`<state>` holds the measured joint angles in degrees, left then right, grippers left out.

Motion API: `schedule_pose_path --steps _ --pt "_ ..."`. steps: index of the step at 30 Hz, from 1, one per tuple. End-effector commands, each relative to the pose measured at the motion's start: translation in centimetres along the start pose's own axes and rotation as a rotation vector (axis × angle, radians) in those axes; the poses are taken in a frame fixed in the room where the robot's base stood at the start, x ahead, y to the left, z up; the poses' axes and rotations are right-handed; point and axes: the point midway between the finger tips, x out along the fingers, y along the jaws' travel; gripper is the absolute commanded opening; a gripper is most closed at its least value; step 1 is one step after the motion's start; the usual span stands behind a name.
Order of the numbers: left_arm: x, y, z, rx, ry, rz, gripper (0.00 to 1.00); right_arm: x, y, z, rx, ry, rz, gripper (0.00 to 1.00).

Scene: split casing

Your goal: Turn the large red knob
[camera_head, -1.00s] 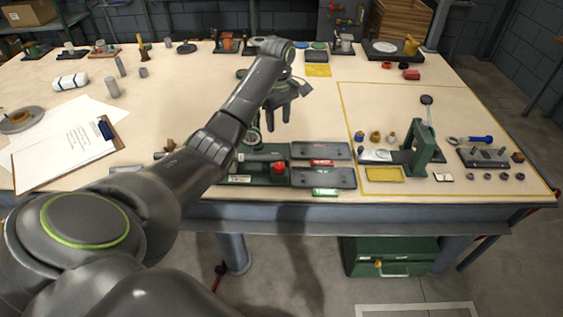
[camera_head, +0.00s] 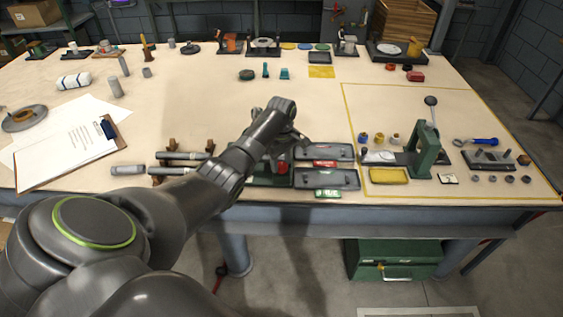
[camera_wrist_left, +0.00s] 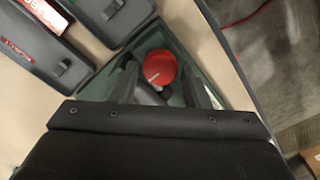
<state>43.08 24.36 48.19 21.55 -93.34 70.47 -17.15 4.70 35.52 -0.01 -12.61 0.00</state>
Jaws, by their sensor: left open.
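The large red knob (camera_head: 283,168) sits on a dark green base (camera_head: 262,181) near the front edge of the bench. My left gripper (camera_head: 287,150) is above the knob and partly hides it in the head view. In the left wrist view the round red knob (camera_wrist_left: 160,67) shows between and just beyond the two fingers of my open gripper (camera_wrist_left: 161,84). I cannot tell whether a finger touches it. My right gripper is not in view.
Two grey trays (camera_head: 325,179) with red and green labels lie right of the base. A green press (camera_head: 427,152) stands farther right in a yellow-outlined area. Grey rods on wooden rests (camera_head: 180,156) lie to the left. The bench middle is mostly clear.

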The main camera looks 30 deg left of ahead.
Motion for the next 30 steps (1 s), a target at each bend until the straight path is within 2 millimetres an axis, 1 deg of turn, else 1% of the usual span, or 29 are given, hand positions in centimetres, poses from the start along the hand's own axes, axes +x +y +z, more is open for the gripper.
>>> schedule_pose_path --steps 4,11,12,13,19,26,30 --pt "0.70 -0.02 0.00 0.001 0.000 0.000 0.42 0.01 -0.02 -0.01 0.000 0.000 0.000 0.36" --pt "0.76 -0.01 -0.01 0.001 0.000 0.000 0.42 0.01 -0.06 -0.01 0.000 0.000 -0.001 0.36" --pt "0.76 -0.01 0.00 0.001 0.000 0.000 0.41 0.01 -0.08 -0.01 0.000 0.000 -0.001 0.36" --pt "0.75 -0.01 0.00 0.001 0.000 0.000 0.37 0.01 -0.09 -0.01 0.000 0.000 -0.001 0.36" --pt "0.73 -0.01 -0.01 0.001 0.000 0.000 0.11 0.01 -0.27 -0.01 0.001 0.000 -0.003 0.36" --pt "0.64 0.00 -0.01 0.019 0.000 0.000 0.11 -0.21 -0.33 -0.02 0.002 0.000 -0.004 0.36" --pt "0.53 0.03 -0.02 0.071 0.000 0.001 0.11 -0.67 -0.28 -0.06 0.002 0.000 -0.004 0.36"
